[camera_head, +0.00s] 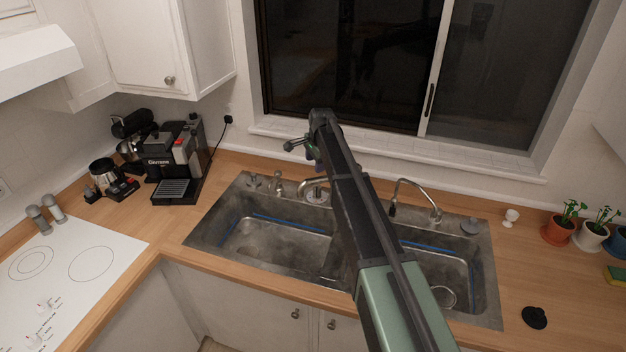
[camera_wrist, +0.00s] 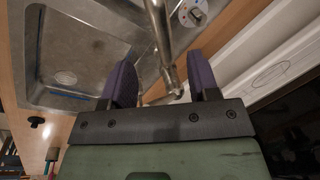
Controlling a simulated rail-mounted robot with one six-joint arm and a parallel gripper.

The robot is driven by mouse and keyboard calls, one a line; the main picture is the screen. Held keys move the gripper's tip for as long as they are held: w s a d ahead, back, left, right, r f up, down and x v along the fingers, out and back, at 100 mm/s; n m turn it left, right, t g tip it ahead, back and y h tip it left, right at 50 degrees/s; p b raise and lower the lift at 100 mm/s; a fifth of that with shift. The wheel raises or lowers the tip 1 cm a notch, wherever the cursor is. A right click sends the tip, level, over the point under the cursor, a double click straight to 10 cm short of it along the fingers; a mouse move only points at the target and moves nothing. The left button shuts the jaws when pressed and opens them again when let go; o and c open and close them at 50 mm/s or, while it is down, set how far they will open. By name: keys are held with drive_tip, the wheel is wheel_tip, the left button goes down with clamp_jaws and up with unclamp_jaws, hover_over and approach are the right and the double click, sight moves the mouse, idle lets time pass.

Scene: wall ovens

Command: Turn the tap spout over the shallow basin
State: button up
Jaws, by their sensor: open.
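The metal tap (camera_head: 313,182) stands at the back middle of the double sink, partly hidden behind my arm. A left basin (camera_head: 270,245) and a right basin (camera_head: 440,265) lie in front; I cannot tell surely which is shallower. In the wrist view a metal spout (camera_wrist: 160,40) runs down between the two purple fingers of my gripper (camera_wrist: 162,65), its end near the palm. The fingers are apart, with gaps beside the spout. In the head view my gripper is mostly hidden by the arm. A basin with a drain (camera_wrist: 66,77) shows left of the fingers.
A second thin curved tap (camera_head: 415,195) stands behind the right basin. A coffee machine (camera_head: 175,160) is left of the sink. A black stopper (camera_head: 534,317) and potted plants (camera_head: 560,228) are on the right. The window sill (camera_head: 400,155) runs close behind the sink.

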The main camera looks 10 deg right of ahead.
sight(313, 179)
drive_tip(key=f+b, duration=0.3)
drive_tip(key=w+f+b, duration=0.1)
drive_tip(key=f+b, duration=0.2)
drive_tip(key=f, duration=0.1)
drive_tip(key=w+f+b, duration=0.1)
drive_tip(key=f+b, duration=0.2)
drive_tip(key=b, duration=0.1)
drive_tip(key=shift+a+f, duration=0.4)
drive_tip(key=shift+r, duration=0.15)
clamp_jaws()
